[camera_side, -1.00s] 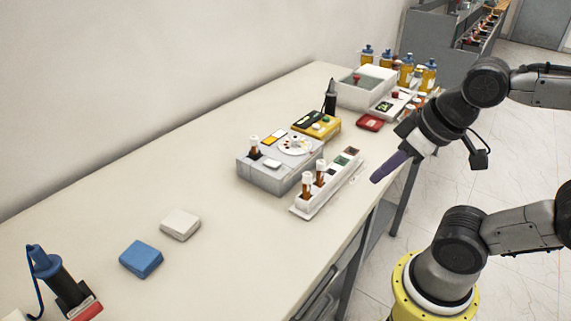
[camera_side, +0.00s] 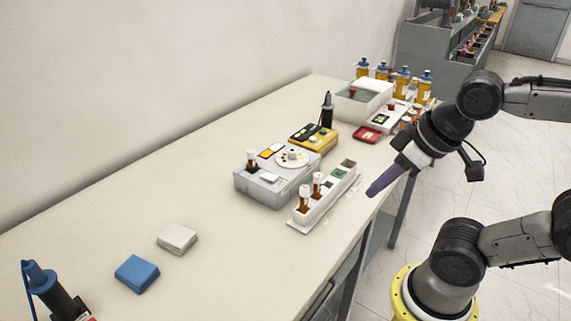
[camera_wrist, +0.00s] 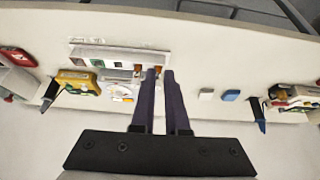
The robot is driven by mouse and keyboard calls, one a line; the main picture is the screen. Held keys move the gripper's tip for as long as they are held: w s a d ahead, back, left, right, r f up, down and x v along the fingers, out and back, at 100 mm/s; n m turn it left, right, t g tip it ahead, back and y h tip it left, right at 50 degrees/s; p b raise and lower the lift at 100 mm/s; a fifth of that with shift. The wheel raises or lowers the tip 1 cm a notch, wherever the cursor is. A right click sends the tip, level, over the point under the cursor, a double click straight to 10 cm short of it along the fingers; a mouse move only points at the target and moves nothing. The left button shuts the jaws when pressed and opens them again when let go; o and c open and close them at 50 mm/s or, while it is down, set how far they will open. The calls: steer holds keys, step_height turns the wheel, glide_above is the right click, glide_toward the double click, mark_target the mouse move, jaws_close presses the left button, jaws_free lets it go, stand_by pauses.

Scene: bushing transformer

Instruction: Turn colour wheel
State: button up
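The colour wheel (camera_side: 292,157) is a white disc with small coloured spots on top of a grey box (camera_side: 262,188) on the table. It also shows small in the wrist view (camera_wrist: 122,93), left of my fingers and partly unclear. My gripper (camera_side: 369,194) has purple fingers. In the wrist view the two fingers (camera_wrist: 160,73) stand apart with a narrow empty gap.
A white rack (camera_side: 325,199) with brown-filled vials stands between the box and the table's front edge. Blue (camera_side: 137,273) and white (camera_side: 177,238) blocks lie front left.

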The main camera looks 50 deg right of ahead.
steer(key=shift+o, duration=1.2)
steer(key=shift+s+f+n, duration=0.1)
steer(key=shift+s+n, duration=0.1)
steer(key=shift+n, duration=0.1)
steer(key=o, duration=0.4)
steer(key=shift+n, duration=0.9)
steer(key=r, duration=0.2)
steer(key=w+r, duration=0.1)
steer(key=r, duration=0.1)
steer(key=shift+w, duration=0.1)
steer(key=shift+o, duration=0.2)
steer(key=w+d+r+n+g, duration=0.2)
steer(key=w+d+r+n, duration=0.1)
steer(key=w+r, duration=0.75)
steer(key=g, duration=0.4)
glide_above(292, 150)
step_height(292, 150, down, 10)
steer(key=shift+t, duration=0.3)
step_height(292, 150, down, 13)
steer(key=shift+s+a+f, duration=0.1)
steer(key=shift+f, duration=0.1)
